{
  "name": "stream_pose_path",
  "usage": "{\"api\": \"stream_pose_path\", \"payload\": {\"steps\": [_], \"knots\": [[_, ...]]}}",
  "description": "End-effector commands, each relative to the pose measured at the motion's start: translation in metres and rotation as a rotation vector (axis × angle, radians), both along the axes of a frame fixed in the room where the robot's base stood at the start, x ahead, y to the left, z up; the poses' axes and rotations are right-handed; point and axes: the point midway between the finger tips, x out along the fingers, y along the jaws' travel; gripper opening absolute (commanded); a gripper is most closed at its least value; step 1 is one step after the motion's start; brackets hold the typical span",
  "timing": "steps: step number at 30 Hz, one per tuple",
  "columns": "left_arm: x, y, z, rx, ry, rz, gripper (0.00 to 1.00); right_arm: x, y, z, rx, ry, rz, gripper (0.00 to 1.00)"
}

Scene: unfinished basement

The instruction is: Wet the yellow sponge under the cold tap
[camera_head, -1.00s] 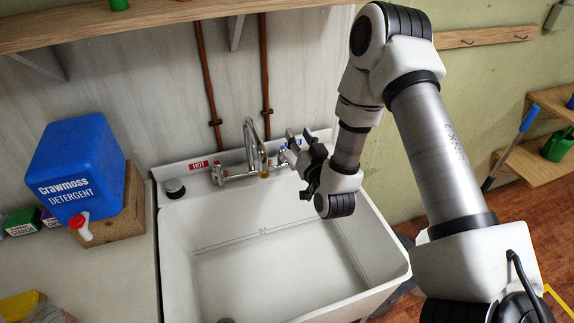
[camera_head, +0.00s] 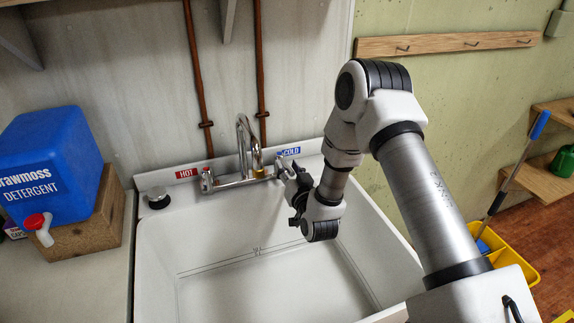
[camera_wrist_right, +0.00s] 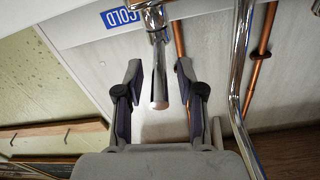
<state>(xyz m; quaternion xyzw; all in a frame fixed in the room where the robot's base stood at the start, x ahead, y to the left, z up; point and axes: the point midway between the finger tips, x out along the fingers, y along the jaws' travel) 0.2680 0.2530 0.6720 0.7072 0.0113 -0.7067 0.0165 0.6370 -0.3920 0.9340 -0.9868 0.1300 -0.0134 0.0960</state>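The chrome tap (camera_head: 245,150) stands at the back of the white sink (camera_head: 160,235), with a blue COLD label (camera_head: 289,151) right of it and a red HOT label (camera_head: 187,172) left. My right gripper (camera_head: 290,174) is at the cold side of the tap. In the right wrist view its two fingers (camera_wrist_right: 159,70) are apart, one on each side of the chrome cold lever (camera_wrist_right: 159,90), with gaps between. In the head view it partly hides the cold lever. No water stream shows under the spout. The yellow sponge and my left gripper are not in view.
A blue detergent container (camera_head: 50,165) with a red-and-white spigot sits on a wooden block (camera_head: 85,235) on the left counter. A black-and-white round stopper (camera_head: 158,197) is on the sink's back left corner. A yellow bucket (camera_head: 515,258) stands at right. The basin is empty where visible.

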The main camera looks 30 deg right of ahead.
Motion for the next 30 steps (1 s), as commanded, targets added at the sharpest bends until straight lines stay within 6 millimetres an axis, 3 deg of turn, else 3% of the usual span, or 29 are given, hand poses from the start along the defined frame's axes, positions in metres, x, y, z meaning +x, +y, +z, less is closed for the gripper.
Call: {"api": "stream_pose_path", "payload": {"steps": [3, 10, 11, 14, 23, 30], "knots": [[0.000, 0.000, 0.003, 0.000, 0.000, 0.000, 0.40, 0.012, -0.003, 0.000, 0.000, 0.001, -0.001, 0.38], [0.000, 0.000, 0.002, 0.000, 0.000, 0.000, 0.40, 0.014, -0.004, -0.001, 0.001, 0.001, -0.001, 0.38], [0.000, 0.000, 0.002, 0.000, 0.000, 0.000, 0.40, 0.014, -0.004, -0.001, 0.001, 0.001, -0.001, 0.35], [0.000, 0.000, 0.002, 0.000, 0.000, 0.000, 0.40, 0.014, -0.004, -0.001, 0.001, 0.001, 0.000, 0.00], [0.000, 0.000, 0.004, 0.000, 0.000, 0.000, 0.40, 0.014, -0.006, 0.000, 0.003, 0.000, 0.020, 0.00], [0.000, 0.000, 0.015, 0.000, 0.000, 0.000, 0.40, 0.014, -0.018, 0.003, 0.005, -0.002, 0.180, 0.00]]}}
